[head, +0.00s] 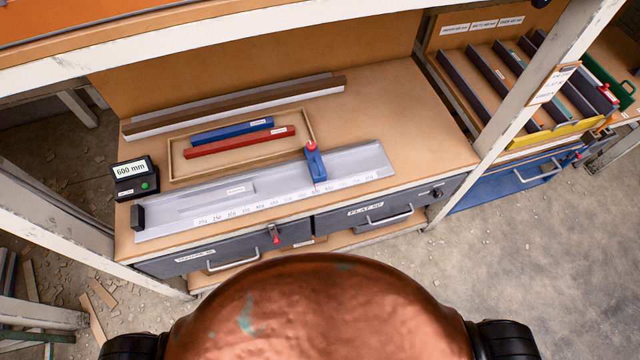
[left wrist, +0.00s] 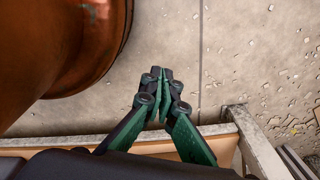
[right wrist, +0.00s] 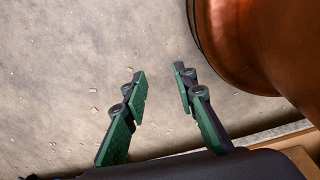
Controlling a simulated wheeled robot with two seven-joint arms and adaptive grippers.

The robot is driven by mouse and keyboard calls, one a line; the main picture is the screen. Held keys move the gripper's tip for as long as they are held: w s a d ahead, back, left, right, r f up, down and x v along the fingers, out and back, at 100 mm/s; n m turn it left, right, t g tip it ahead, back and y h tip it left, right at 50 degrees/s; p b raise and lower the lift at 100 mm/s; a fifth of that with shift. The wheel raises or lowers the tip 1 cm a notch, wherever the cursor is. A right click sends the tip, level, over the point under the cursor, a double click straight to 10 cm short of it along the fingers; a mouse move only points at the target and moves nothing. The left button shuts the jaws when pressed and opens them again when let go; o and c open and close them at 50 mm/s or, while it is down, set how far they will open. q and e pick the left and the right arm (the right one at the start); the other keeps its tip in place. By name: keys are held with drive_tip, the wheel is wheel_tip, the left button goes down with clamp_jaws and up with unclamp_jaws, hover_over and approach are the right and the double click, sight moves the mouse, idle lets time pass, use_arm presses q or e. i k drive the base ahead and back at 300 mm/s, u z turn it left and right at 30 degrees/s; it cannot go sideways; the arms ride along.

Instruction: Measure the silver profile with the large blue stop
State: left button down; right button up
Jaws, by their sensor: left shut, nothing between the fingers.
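A long brown bar (head: 232,104) with pale silver edging (head: 250,87) lies along the back of the bench; I cannot tell whether the silver is a separate profile. A blue bar (head: 231,130) and a red bar (head: 239,142) lie in a shallow wooden tray. A silver measuring plate (head: 350,163) with a printed scale lies in front, with a blue sliding stop (head: 315,164) near its right part and a black end block (head: 137,217) at its left end. My left gripper (left wrist: 159,76) is shut and empty. My right gripper (right wrist: 160,76) is open and empty. Both are over the floor.
A display box (head: 134,178) reading 600 mm stands left of the plate. Drawers (head: 215,254) sit under the bench front. A white post (head: 505,110) separates the bench from a right-hand rack (head: 555,132) holding several dark bars. Floor in front is clear.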

sight(316, 167)
drive_tip(key=k, duration=0.5)
drive_tip(key=u, duration=1.05)
drive_tip(key=i, duration=1.1)
drive_tip(key=z, duration=1.2)
